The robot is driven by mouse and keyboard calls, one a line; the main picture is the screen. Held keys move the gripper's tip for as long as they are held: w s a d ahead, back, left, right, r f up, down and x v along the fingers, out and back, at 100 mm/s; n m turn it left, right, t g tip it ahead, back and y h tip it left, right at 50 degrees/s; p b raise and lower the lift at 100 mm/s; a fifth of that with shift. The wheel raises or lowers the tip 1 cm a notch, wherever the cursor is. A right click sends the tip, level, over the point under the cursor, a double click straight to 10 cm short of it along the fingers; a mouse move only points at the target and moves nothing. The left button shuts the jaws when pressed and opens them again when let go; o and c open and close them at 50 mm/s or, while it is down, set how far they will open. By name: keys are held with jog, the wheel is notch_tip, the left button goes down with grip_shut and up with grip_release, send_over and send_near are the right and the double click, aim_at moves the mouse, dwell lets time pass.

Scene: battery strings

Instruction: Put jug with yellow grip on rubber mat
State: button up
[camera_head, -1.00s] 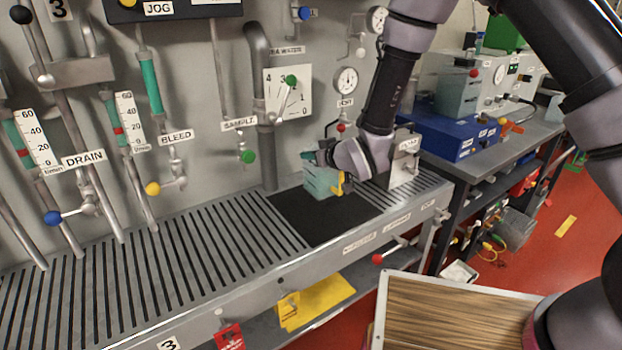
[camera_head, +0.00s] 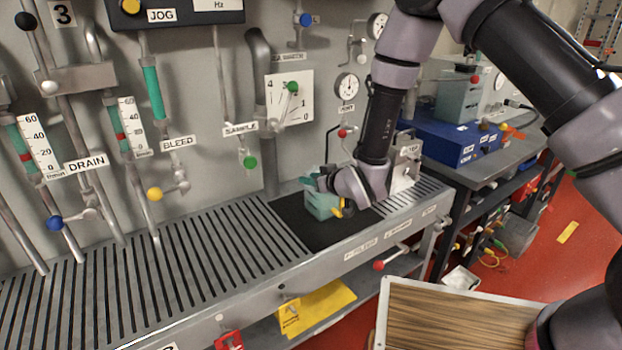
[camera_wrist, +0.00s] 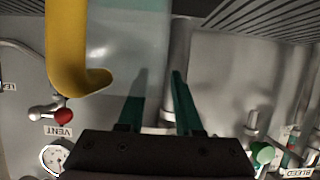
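The jug with the yellow grip (camera_head: 318,207) is a pale teal, see-through vessel over the black rubber mat (camera_head: 345,230) on the slatted metal bench. I cannot tell whether its base touches the mat. My gripper (camera_head: 323,187) is at the jug's upper part and partly hides it. In the wrist view, the jug body (camera_wrist: 112,35) fills the upper middle, with its yellow grip (camera_wrist: 67,45) to the left. The fingers (camera_wrist: 160,85) straddle the jug's wall, one over the body and one just past its edge.
A wall panel with valves and gauges stands behind the bench. A green sample valve (camera_head: 249,162) and a red vent knob (camera_head: 342,133) are near the mat. A metal block (camera_head: 405,170) stands to its right. The slatted top (camera_head: 150,275) to the left is clear.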

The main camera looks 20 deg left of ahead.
jog(key=shift+r, duration=0.1)
jog(key=shift+s+d+r, duration=0.1)
jog(key=shift+d, duration=0.05)
jog(key=v, duration=1.2)
jog(key=w+d+r+m+t+h, duration=0.1)
jog(key=w+d+r+m+h, duration=0.35)
jog(key=w+d+r, duration=0.55)
jog(key=s+d+r+m+h, duration=0.15)
jog(key=d+r+m, duration=0.25)
jog(key=d+r, duration=0.7)
jog(key=s+d+r+m+g+h, duration=0.1)
jog(key=s+d+r+m, duration=0.1)
jog(key=s+d+r, duration=0.3)
jog(key=s+d+r+m+g+h, duration=0.1)
jog(key=s+d+r+m, duration=0.2)
jog(key=s+d, duration=0.8)
jog(key=s+r, duration=0.1)
jog(key=s, duration=0.2)
jog(key=shift+d+r+m+g, duration=0.3)
jog(key=shift+r+m, duration=0.05)
jog(key=shift+r, duration=0.05)
jog(key=shift+w, duration=0.1)
